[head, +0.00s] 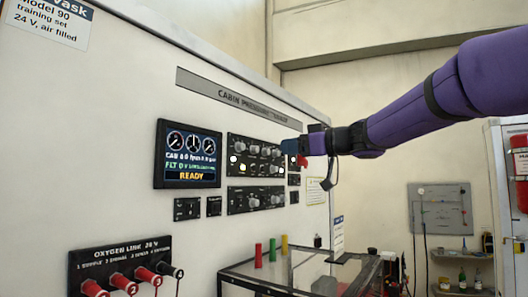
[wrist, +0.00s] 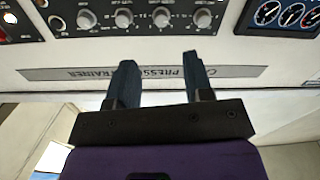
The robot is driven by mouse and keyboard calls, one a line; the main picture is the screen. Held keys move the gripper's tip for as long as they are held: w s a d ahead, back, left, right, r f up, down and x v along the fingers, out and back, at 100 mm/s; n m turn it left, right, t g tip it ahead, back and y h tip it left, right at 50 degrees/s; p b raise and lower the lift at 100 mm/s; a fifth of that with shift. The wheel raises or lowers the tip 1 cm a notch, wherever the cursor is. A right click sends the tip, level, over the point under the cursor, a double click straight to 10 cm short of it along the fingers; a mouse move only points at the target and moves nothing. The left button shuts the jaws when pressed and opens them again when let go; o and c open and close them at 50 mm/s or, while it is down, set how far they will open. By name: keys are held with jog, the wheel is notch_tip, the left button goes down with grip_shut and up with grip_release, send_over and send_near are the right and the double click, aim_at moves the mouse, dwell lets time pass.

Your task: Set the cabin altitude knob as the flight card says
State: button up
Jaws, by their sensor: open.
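The upper control panel (head: 256,160) with several grey knobs is on the white trainer wall, right of the display. In the wrist view, which is upside down, a row of grey knobs (wrist: 124,18) lies along this panel (wrist: 65,30). I cannot read which one is the cabin altitude knob. My gripper (wrist: 158,60) is open and empty, its two dark fingers apart from the knobs and in front of the title strip. In the head view my gripper (head: 292,147) is at the panel's right edge. I cannot make out a flight card with readable text.
A display (head: 188,154) with three gauges reads READY. Below the panel is a second knob panel (head: 255,199). A row of red and black oxygen connectors (head: 120,282) sits at lower left. A glass-topped table (head: 300,270) with coloured cylinders stands below.

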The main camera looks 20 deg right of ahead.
aim_at(258, 149)
jog(key=x, duration=1)
grip_shut()
